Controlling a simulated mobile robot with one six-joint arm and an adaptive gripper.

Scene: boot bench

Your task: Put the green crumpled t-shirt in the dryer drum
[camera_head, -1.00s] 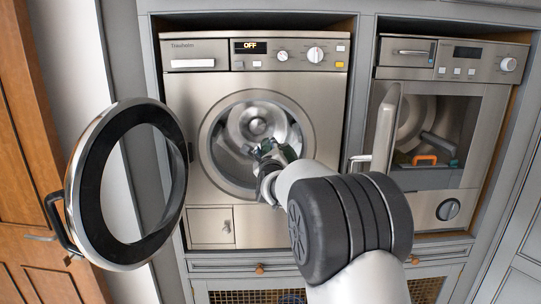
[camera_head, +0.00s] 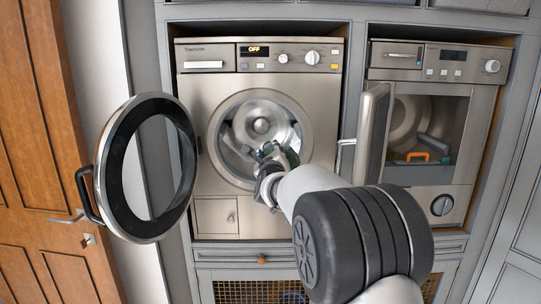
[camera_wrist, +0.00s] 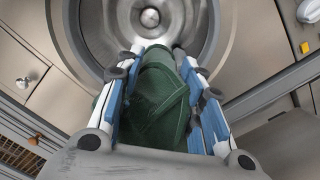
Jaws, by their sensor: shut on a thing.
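The green crumpled t-shirt (camera_wrist: 158,105) is between the fingers of my gripper (camera_wrist: 160,55) in the wrist view, and the gripper is shut on it. In the head view my gripper (camera_head: 272,160) is at the lower part of the dryer's round opening, with a bit of green t-shirt (camera_head: 291,157) showing beside it. The dryer drum (camera_head: 262,122) is bare metal and its opening is clear; it also shows ahead of the fingers in the wrist view (camera_wrist: 150,18). How far the fingertips reach into the drum I cannot tell.
The dryer's round door (camera_head: 104,150) stands wide open at the left. A second machine (camera_head: 440,120) at the right has its door (camera_head: 374,135) ajar, with an orange-handled thing (camera_head: 417,156) inside. A wooden door (camera_head: 40,140) is at far left.

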